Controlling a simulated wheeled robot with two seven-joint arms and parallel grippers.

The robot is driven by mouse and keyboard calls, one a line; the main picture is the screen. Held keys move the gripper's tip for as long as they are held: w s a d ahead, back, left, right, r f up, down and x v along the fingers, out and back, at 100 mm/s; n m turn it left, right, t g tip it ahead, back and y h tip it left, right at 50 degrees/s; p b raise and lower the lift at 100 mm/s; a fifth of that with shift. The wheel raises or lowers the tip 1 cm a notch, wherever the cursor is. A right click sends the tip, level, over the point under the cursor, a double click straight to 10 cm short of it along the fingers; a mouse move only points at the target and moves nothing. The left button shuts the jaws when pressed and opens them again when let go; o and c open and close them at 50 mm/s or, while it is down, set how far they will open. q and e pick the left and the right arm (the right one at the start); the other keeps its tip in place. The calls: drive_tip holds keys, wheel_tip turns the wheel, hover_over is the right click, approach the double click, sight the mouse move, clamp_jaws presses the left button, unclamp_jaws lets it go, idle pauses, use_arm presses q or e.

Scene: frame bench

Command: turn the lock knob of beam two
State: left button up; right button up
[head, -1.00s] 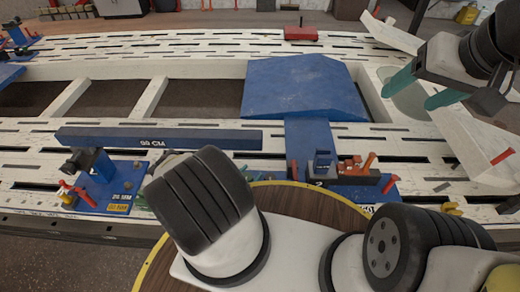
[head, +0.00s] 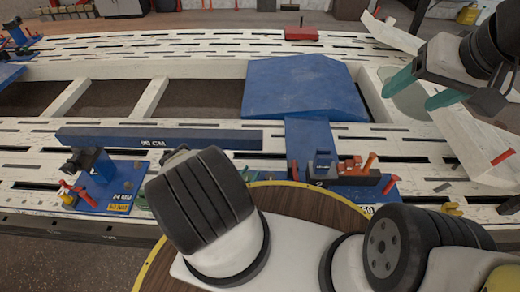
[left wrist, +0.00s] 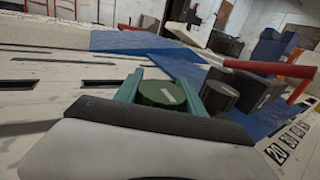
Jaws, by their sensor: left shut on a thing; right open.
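In the left wrist view a round green knob (left wrist: 161,91) with a white line on its top sits between the teal fingers of my left gripper (left wrist: 162,94), which is shut on it. In the head view my own dark wrist hides that gripper and the knob. A blue fixture with a small "2" (head: 321,165) stands just right of that wrist, with red levers on it. A long dark blue beam (head: 160,137) marked "CM" lies to the left. My right gripper (head: 420,91) is open and empty at the upper right, above the white frame.
A dark grey cylinder (left wrist: 221,94) stands close right of the knob, with a red bar (left wrist: 270,68) beyond it. A blue stand (head: 98,185) with red handles is at the left. A blue peaked plate (head: 303,88) covers the middle of the slotted white bench (head: 180,50).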

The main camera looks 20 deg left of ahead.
use_arm(q)
drive_tip(key=o, duration=1.4)
drive_tip(key=shift+s, duration=0.1)
drive_tip(key=v, duration=0.7)
drive_tip(key=shift+s, duration=0.35)
